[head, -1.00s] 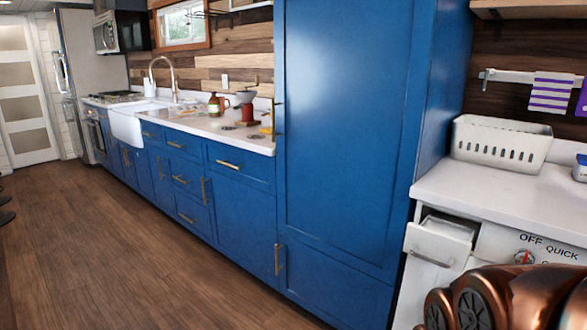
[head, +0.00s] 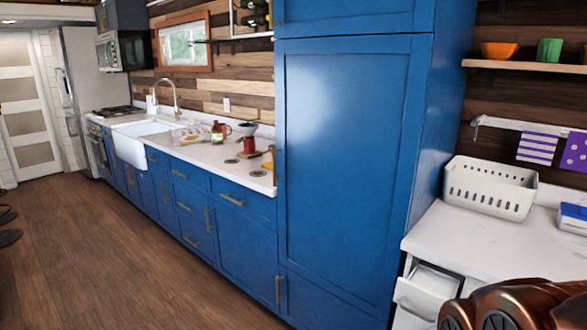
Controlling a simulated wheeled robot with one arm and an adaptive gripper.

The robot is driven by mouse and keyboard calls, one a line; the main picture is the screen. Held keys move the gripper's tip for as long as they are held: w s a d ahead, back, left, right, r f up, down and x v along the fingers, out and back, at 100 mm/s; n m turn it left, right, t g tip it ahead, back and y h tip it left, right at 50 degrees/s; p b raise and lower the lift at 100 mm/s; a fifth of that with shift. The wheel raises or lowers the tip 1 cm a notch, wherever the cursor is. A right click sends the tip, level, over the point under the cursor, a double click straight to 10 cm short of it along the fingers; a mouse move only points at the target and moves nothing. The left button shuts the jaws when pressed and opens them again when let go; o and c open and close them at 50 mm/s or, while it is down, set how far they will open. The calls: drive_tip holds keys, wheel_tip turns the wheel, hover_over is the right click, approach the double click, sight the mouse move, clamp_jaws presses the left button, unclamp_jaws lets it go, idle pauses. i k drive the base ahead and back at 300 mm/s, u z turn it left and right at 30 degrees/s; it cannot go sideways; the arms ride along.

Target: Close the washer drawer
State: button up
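The washer drawer (head: 416,299) is a small white drawer at the lower right of the head view, under the white counter. It is pulled out, and its open top shows. My copper-coloured arm (head: 520,305) fills the bottom right corner and covers part of the washer front beside the drawer. My gripper's fingertips are not in the picture. I cannot tell whether any part of my arm touches the drawer.
A tall blue cabinet (head: 350,170) stands directly left of the washer. A white basket (head: 490,188) and a blue-and-white box (head: 573,217) sit on the counter (head: 470,240) above. The wooden floor (head: 110,255) at left is clear.

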sight(411, 295)
drive_tip(key=u, duration=1.35)
drive_tip(key=k, duration=0.45)
drive_tip(key=u, duration=0.2)
